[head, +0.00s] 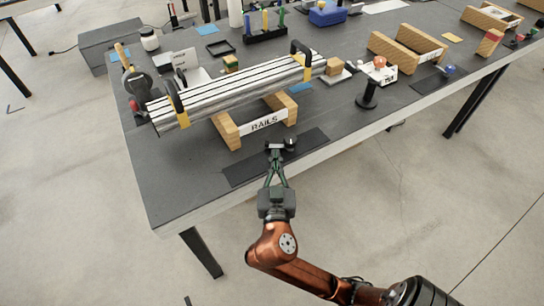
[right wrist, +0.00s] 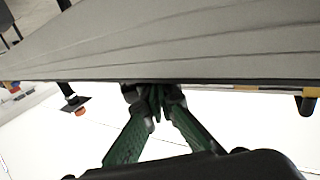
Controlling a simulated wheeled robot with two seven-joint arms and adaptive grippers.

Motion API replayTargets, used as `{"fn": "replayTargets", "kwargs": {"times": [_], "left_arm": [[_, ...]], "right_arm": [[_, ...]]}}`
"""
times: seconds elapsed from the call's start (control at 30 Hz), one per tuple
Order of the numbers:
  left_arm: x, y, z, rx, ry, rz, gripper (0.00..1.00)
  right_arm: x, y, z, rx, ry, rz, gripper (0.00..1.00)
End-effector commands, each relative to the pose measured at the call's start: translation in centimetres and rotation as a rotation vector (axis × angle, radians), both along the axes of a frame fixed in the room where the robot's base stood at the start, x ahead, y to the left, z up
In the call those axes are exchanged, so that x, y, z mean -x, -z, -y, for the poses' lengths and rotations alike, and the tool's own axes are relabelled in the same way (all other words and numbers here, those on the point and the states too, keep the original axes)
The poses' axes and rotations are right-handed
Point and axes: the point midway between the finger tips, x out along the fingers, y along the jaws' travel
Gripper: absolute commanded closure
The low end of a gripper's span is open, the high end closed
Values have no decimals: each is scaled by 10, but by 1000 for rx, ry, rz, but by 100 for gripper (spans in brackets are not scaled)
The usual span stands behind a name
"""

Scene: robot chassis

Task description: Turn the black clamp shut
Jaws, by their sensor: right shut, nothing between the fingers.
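A long silver slotted rail (head: 235,90) lies across wooden supports on the grey table. A black clamp (head: 174,97) with a yellow lower part arches over its left end. A similar black clamp (head: 301,52) is at its right end. I cannot tell which one is meant, or whether either is shut. My right gripper (head: 280,148) is shut and empty, in front of the rail and apart from both clamps. In the right wrist view, its fingertips (right wrist: 154,98) show below the rail (right wrist: 190,45), and a black and yellow clamp end (right wrist: 306,104) hangs at the right. My left gripper is not visible.
A wooden support (head: 226,130) labelled RAILS stands just beyond my right gripper. A dark mat (head: 240,172) lies by the table's front edge. A black stand (head: 368,93) is to the right. The left front table corner is clear.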

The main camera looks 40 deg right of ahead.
Motion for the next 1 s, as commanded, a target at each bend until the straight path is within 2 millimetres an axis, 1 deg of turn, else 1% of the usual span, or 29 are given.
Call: {"fn": "replayTargets", "kwargs": {"times": [0.03, 0.13, 0.57, 0.8, 0.9, 1.0], "left_arm": [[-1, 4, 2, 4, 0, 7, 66], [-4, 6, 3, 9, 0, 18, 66], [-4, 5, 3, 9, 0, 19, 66], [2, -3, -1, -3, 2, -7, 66], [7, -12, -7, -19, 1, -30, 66], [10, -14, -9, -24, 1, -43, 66]], "right_arm": [[-3, 1, 2, 1, 1, 0, 100], [-5, 0, 5, 1, 1, 1, 100], [-7, -1, 6, -2, 19, 2, 100], [-16, -1, 6, -6, 134, 1, 100], [-22, -2, 8, -5, 135, 1, 100], [-26, -1, 10, -2, 134, 1, 100]]}}
